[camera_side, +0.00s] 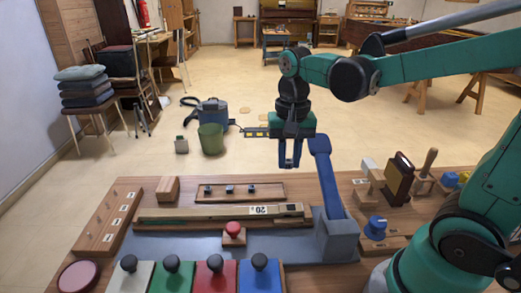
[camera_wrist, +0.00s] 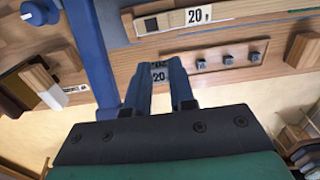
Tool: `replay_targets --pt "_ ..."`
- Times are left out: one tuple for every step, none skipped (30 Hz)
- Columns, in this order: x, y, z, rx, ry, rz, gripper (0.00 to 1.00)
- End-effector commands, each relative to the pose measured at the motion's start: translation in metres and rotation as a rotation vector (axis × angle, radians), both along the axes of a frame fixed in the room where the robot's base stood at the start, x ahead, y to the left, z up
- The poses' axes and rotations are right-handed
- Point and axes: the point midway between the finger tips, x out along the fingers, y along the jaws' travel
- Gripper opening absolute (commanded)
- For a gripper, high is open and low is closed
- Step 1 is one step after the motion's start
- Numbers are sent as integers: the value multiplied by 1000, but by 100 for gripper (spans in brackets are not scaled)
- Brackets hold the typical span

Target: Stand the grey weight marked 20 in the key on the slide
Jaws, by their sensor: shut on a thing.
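My gripper (camera_side: 289,165) hangs over the far side of the bench, above floor level and behind the small-weight tray. In the wrist view my gripper (camera_wrist: 160,90) is shut on a small grey weight (camera_wrist: 158,65) whose white label reads 20. The key also shows in the wrist view (camera_wrist: 238,9), apart from the held weight.
A wooden tray (camera_side: 270,187) with several small grey blocks stands behind the key. A tall blue post (camera_side: 327,180) rises close right of my gripper. A red knob (camera_side: 233,228) stands in front of the key. Several coloured blocks with black knobs line the front.

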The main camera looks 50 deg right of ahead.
Motion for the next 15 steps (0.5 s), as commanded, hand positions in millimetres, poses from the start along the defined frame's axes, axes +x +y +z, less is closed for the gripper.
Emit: replay_targets --pt "-9 4 -8 0 0 2 0" --pt "-12 5 -11 0 0 2 0" --pt "-16 7 -15 0 0 2 0" --pt "-18 8 -17 0 0 1 0" --pt "-20 8 -19 0 0 1 0" --pt "-21 9 -22 0 0 0 0" --pt "-21 9 -24 0 0 0 0" --pt "-21 9 -26 0 0 0 0" --pt "-21 9 -29 0 0 0 0" --pt "-21 9 -31 0 0 0 0" --pt "-21 9 -34 0 0 0 0" --pt "-21 9 -38 0 0 0 0" --pt "-21 9 -41 0 0 0 0" --pt "-21 9 -43 0 0 0 0" --pt "-21 8 -47 0 0 0 0"
